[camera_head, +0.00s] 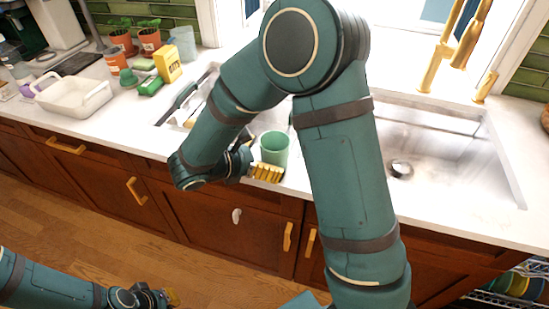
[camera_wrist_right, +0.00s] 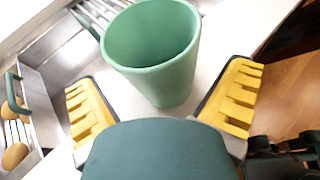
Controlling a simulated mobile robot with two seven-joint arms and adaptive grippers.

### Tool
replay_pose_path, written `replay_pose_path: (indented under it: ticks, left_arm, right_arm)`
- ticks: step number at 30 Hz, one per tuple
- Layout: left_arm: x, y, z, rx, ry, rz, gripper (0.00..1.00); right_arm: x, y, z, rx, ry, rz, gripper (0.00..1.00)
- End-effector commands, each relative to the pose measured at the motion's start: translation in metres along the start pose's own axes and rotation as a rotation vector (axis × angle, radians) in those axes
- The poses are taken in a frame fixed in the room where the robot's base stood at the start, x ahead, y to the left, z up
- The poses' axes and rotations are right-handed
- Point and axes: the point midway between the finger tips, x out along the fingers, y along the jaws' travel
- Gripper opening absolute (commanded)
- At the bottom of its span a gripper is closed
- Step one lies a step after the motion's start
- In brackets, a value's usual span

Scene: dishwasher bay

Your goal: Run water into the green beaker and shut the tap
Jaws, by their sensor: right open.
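The green beaker (camera_head: 274,149) stands upright on the white counter strip at the sink's front edge. In the right wrist view the beaker (camera_wrist_right: 150,52) looks empty, its mouth open. My right gripper (camera_head: 260,160) is open at the beaker. Its yellow fingers (camera_wrist_right: 160,92) lie on either side of the beaker's lower part, with gaps showing. The gold tap (camera_head: 440,55) rises behind the right basin, with a gold handle (camera_head: 485,86) to its right. I see no water running. My left gripper (camera_head: 171,297) is low over the floor, too small to read.
The right basin (camera_head: 450,150) is bare around its drain. The left basin, partly hidden by my right arm, holds a rack and utensils.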

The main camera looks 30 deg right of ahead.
Motion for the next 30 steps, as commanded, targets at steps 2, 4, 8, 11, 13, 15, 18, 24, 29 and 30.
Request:
replay_pose_path:
  ticks: [2, 4, 8, 11, 13, 15, 18, 24, 29, 30]
  left_arm:
    - [0.006, -0.002, 0.0, 0.0, 0.002, 0.0, 0.0]
    - [0.007, -0.003, -0.001, 0.0, 0.003, 0.0, 0.0]
    - [0.008, -0.003, -0.001, 0.001, 0.004, 0.0, 0.0]
    - [0.008, -0.003, -0.001, 0.001, 0.004, 0.0, 0.0]
    - [0.008, -0.003, -0.001, 0.001, 0.004, 0.0, 0.0]
    - [0.008, -0.003, -0.001, 0.001, 0.004, 0.0, 0.0]
    - [0.008, -0.003, -0.001, 0.0, 0.004, 0.0, 0.0]
    - [0.008, -0.003, -0.001, 0.0, 0.004, 0.0, 0.0]
    - [0.008, -0.003, -0.001, 0.0, 0.004, 0.0, 0.0]
    - [0.008, -0.003, -0.001, 0.0, 0.004, 0.0, 0.0]
  right_arm:
    - [0.014, -0.001, -0.003, 0.0, -0.001, -0.005, 1.0]
    - [0.022, -0.001, -0.002, 0.0, -0.002, -0.004, 1.0]
    - [0.03, -0.001, -0.001, -0.001, -0.001, -0.001, 1.0]
    - [0.031, 0.0, -0.001, -0.001, -0.001, 0.0, 1.0]
    - [0.031, 0.0, -0.001, -0.001, -0.001, 0.0, 1.0]
    - [0.03, 0.0, -0.001, -0.001, -0.001, 0.0, 0.96]
    - [0.03, 0.0, -0.001, -0.001, -0.001, 0.0, 0.61]
    - [0.03, 0.0, -0.001, -0.001, -0.001, 0.0, 0.35]
    - [0.03, 0.0, -0.001, -0.001, -0.001, 0.0, 0.35]
    - [0.03, 0.0, -0.001, -0.001, -0.001, 0.0, 0.35]
